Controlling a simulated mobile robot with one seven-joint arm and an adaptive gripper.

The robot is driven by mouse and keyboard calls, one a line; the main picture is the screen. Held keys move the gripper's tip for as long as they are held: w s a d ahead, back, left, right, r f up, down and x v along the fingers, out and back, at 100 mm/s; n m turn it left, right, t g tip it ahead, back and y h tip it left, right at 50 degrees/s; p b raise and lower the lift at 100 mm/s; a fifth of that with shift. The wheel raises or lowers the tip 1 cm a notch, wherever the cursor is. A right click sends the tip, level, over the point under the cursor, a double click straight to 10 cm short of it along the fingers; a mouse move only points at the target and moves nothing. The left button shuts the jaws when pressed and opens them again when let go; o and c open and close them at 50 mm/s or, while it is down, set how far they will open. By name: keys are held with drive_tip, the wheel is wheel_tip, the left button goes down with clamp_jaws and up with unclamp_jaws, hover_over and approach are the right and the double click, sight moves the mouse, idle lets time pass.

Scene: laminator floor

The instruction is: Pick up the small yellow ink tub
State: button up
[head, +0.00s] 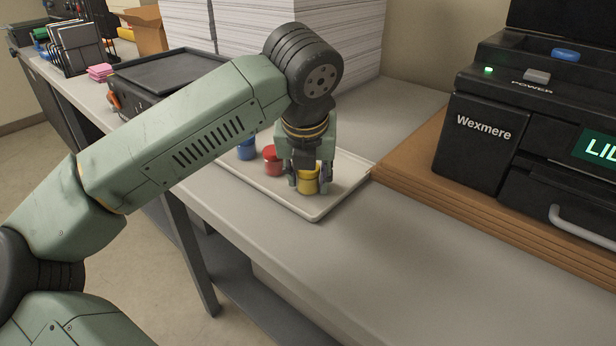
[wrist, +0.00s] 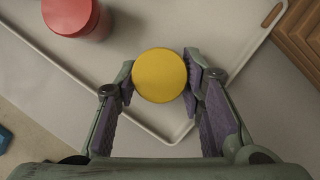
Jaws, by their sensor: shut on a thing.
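The small yellow ink tub (head: 309,181) is at the right end of a pale tray (head: 318,214) on the bench. My gripper (head: 311,186) points down over it with a finger on each side. In the wrist view, the round yellow lid of the tub (wrist: 160,75) sits between the fingertips of my gripper (wrist: 159,78), which are shut on it. The tub looks upright. I cannot tell whether its base touches the tray.
A red tub (head: 272,160) stands close to the left of my gripper, and a blue tub (head: 247,149) is beyond it. White paper stacks (head: 350,50) rise behind. A black Wexmere machine (head: 487,130) stands on brown boards (head: 430,172) at right. The bench front is clear.

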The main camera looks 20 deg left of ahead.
drive_tip(key=shift+c, duration=1.2)
